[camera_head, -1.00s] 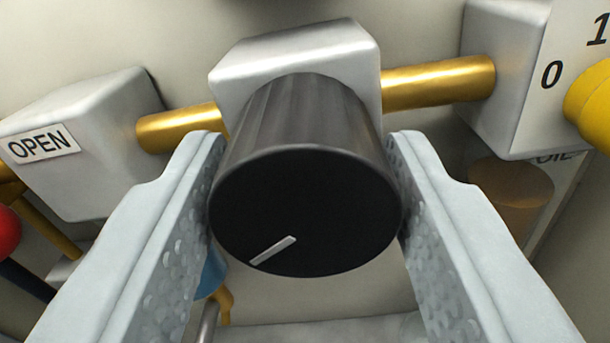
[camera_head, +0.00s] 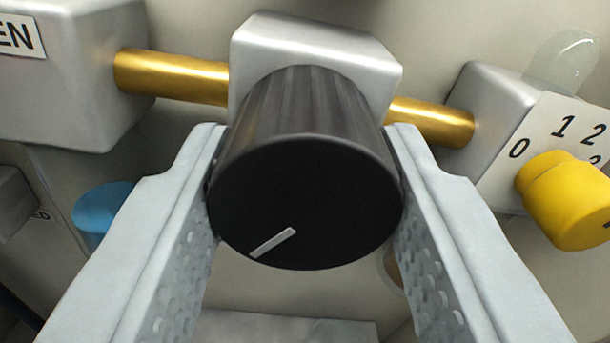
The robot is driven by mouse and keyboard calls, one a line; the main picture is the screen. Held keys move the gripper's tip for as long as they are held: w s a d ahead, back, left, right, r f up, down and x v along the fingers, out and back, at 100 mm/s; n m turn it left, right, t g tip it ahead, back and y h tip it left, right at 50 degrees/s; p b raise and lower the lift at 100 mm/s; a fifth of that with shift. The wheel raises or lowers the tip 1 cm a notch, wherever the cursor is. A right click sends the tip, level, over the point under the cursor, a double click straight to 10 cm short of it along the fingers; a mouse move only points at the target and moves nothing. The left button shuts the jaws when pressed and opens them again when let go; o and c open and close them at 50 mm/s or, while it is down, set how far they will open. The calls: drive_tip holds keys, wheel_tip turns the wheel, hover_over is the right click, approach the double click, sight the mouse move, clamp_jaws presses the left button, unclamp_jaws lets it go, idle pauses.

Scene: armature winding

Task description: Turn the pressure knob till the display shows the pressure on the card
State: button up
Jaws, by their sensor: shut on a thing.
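The pressure knob (camera_head: 305,200) is a black ribbed cylinder with a white pointer line (camera_head: 273,242) on its face, aimed at the lower left. It sits on a silver block (camera_head: 315,45) on a brass pipe. My gripper (camera_head: 305,195) is shut on the knob, with one pale grey finger on its left side and one on its right. The display and the card are not in view.
A brass pipe (camera_head: 172,76) joins the silver block to a box labelled "EN" at left. At right is a yellow knob (camera_head: 565,200) beside a scale plate (camera_head: 560,140) marked 0, 1, 2. A blue part (camera_head: 103,207) shows behind the left finger.

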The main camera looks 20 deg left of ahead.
drive_tip(key=shift+n, duration=0.6)
drive_tip(key=o, duration=1)
drive_tip(key=shift+c, duration=0.2)
drive_tip(key=v, duration=1.7)
drive_tip(key=shift+s+d, duration=0.2)
drive_tip(key=shift+w+d, duration=0.1)
